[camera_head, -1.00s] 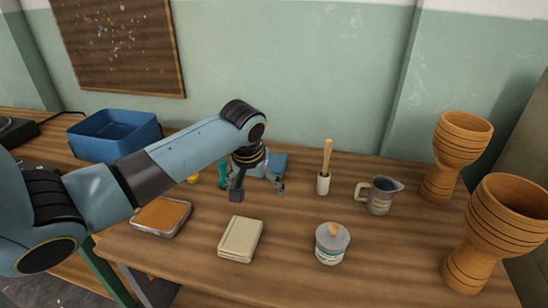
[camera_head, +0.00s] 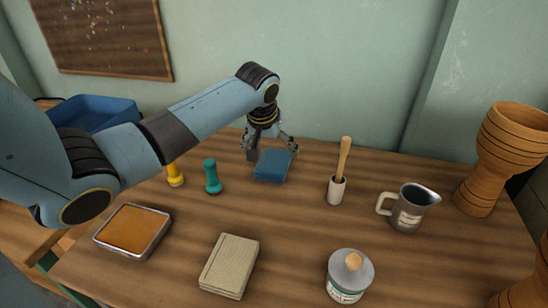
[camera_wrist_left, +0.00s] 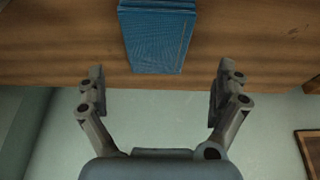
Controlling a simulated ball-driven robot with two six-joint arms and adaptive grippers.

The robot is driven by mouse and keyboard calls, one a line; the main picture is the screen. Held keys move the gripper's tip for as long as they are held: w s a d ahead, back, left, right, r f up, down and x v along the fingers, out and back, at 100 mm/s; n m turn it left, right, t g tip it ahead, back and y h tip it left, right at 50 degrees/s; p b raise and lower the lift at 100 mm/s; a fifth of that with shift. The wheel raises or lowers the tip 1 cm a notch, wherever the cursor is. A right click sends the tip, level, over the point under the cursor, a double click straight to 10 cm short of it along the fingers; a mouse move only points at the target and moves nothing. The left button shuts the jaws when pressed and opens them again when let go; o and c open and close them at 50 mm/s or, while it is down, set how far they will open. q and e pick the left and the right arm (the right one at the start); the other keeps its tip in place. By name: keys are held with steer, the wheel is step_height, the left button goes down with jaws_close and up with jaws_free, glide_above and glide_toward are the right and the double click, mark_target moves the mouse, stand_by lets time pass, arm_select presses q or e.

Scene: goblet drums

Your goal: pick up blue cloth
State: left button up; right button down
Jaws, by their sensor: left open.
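The blue cloth (camera_head: 273,166) is a folded, flat rectangular pad on the wooden table near its back edge. My left gripper (camera_head: 268,151) is open, fingers pointing down, behind and just above the cloth. In the left wrist view the cloth (camera_wrist_left: 157,38) lies at the top centre, beyond the spread fingertips of my left gripper (camera_wrist_left: 157,78). Nothing is between the fingers, and the cloth looks apart from them. My right gripper is not in view.
Teal (camera_head: 212,177) and yellow (camera_head: 175,174) small tools stand left of the cloth. A pestle-like tool in a white cup (camera_head: 336,190) stands to its right, then a jug (camera_head: 408,208). A beige cloth (camera_head: 229,265), orange tray (camera_head: 133,231), jar (camera_head: 349,277) and goblet drum (camera_head: 497,160) are around.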

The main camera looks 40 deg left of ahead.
mark_target(274, 160)
arm_select(q)
steer(key=x, duration=0.1)
steer(key=b+x, duration=0.1)
steer(key=x, duration=0.2)
steer(key=shift+s+d+f, duration=0.15)
steer(key=shift+d+f, duration=0.1)
steer(key=shift+d, duration=0.1)
steer(key=shift+a+f, duration=0.1)
steer(key=shift+f, duration=0.15)
steer(key=c, duration=1.2)
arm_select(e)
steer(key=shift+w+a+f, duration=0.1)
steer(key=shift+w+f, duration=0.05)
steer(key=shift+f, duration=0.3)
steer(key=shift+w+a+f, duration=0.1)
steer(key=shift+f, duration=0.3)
